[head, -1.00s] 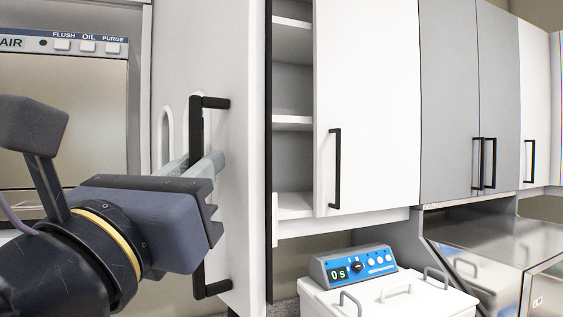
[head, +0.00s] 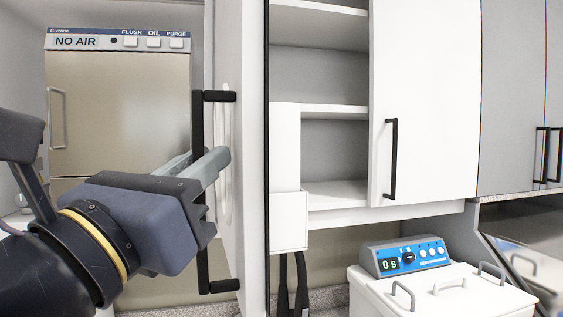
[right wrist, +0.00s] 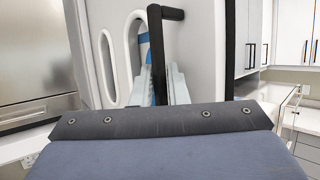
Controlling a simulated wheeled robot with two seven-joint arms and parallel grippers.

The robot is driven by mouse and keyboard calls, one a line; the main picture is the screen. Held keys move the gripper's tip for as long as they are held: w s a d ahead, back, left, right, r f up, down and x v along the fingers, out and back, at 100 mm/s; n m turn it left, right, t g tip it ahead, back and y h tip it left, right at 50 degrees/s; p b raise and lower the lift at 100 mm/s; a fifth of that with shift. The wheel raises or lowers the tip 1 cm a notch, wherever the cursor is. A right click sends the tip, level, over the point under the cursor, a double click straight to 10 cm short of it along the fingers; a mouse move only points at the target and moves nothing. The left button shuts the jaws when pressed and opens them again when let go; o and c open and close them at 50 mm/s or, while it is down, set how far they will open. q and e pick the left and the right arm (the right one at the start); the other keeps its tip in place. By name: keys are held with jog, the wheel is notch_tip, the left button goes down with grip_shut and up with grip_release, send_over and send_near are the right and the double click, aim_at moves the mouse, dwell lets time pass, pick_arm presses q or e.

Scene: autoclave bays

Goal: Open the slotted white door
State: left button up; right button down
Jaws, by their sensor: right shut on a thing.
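The slotted white door (head: 251,160) stands ajar and is seen almost edge-on in the head view. Its oval slots show in the right wrist view (right wrist: 109,67). A black bar handle (head: 198,124) is mounted on its face; it also shows in the right wrist view (right wrist: 156,40). My right gripper (head: 206,168) is shut on the handle around its middle, with its pale fingers on either side of the bar. The gripper body hides part of the handle. My left gripper is in neither view.
Open shelves (head: 335,110) lie right of the door, beside a closed white cabinet door (head: 430,110). A white bath with a blue control panel (head: 408,257) stands on the counter below. A steel-fronted unit (head: 120,115) labelled NO AIR is behind my right arm.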

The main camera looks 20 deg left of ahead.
jog(key=shift+r, duration=0.1)
jog(key=c, duration=1.8)
grip_release()
jog(key=b+v, duration=0.2)
jog(key=v, duration=0.6)
jog(key=shift+b, duration=0.4)
